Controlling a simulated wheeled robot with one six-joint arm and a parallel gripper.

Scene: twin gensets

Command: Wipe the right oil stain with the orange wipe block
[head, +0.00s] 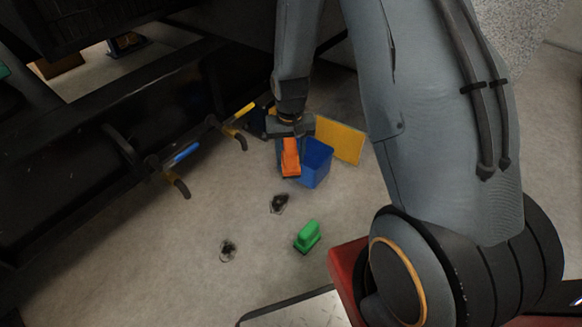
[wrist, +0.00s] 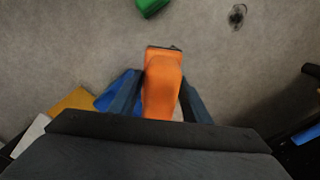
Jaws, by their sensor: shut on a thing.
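My gripper (head: 290,142) is shut on the orange wipe block (head: 291,162) and holds it pointing down, apparently above the floor. In the wrist view the orange block (wrist: 163,82) sits between the two dark fingers. The right oil stain (head: 279,203) is a dark patch on the floor, just below the block in the head view. The left oil stain (head: 228,250) lies lower and further left. One dark stain (wrist: 238,16) shows at the upper right of the wrist view; I cannot tell for certain which one. The other is not visible there.
A blue bin (head: 317,164) stands right beside the gripper, with a yellow panel (head: 341,142) behind it. A green block (head: 308,237) sits on the floor right of the stains.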

